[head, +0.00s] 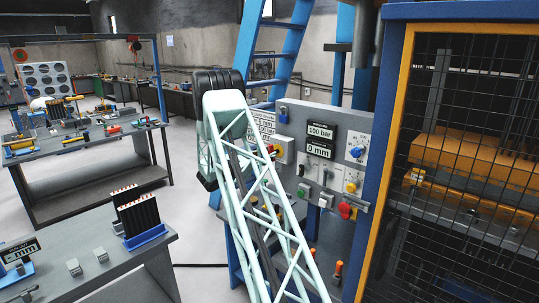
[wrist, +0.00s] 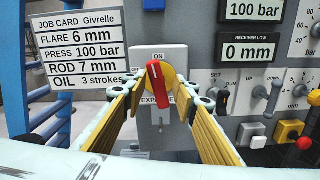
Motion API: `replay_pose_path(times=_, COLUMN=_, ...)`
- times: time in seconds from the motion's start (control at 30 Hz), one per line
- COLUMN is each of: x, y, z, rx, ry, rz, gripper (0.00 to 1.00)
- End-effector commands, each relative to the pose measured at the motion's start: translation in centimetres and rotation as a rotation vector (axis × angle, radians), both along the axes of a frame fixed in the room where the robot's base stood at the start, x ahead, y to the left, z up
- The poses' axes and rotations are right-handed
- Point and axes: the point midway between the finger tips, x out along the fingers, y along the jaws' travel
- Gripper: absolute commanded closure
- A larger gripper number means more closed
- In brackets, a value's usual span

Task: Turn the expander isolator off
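The expander isolator shows in the wrist view as a red handle (wrist: 157,88) on a yellow disc (wrist: 168,74), mounted on a grey box (wrist: 176,137). The handle stands nearly upright, its top toward the ON label. A label at the left is partly covered, and the EXPANDER label below is partly hidden by the handle and fingers. My gripper (wrist: 159,91) is open, its yellow-padded fingers on either side of the handle with gaps visible. I cannot tell how deep the fingertips reach.
A job card (wrist: 77,50) is left of the isolator. A mesh-guarded press (head: 470,150) stands right; benches (head: 85,135) stand left.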

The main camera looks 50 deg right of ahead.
Motion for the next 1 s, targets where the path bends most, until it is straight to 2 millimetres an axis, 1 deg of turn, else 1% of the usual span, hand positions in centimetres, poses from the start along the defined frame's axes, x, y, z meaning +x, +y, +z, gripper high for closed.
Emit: replay_pose_path(times=1.0, x=-0.4, y=-3.3, z=-0.1, rx=0.000, ry=0.001, rz=-0.001, gripper=0.74)
